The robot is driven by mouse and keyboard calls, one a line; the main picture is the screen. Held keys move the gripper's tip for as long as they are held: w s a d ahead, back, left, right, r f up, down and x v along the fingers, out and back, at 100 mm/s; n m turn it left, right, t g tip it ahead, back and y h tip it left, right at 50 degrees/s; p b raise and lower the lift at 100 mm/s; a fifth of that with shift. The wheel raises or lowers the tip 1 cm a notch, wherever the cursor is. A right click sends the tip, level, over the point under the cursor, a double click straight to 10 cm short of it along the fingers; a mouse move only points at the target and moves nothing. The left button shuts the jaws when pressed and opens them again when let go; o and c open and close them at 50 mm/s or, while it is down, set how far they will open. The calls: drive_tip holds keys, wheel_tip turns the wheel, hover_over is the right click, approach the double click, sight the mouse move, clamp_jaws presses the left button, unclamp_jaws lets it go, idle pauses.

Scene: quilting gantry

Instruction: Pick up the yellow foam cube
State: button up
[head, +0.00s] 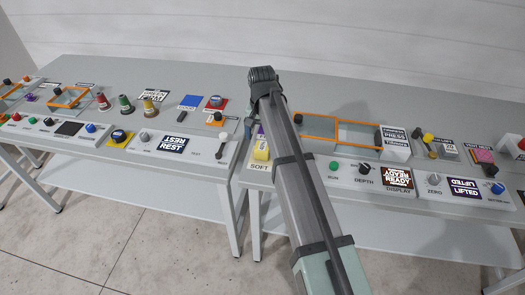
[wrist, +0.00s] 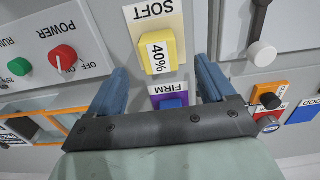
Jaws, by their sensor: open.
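In the head view the yellow foam cube (head: 261,154) shows just left of my arm, near the front edge of the right table. My gripper (wrist: 162,66) is open and empty, with one blue finger on either side of the cube's column in the wrist view. I cannot tell how far above the cube the fingertips are. In the head view my arm hides most of my gripper.
A blue block (wrist: 172,102) on a purple FIRM label lies beside the yellow cube, partly behind my gripper's palm. A white panel with a red POWER knob (wrist: 62,58) stands on one side, a dark lever (wrist: 258,20) on the other. Orange frames (head: 345,135) lie further right.

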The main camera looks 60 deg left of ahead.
sight(263, 146)
drive_tip(key=shift+w+f, duration=0.15)
drive_tip(key=shift+f, duration=3.1)
drive_tip(key=c, duration=1)
drive_tip(key=shift+r, duration=0.1)
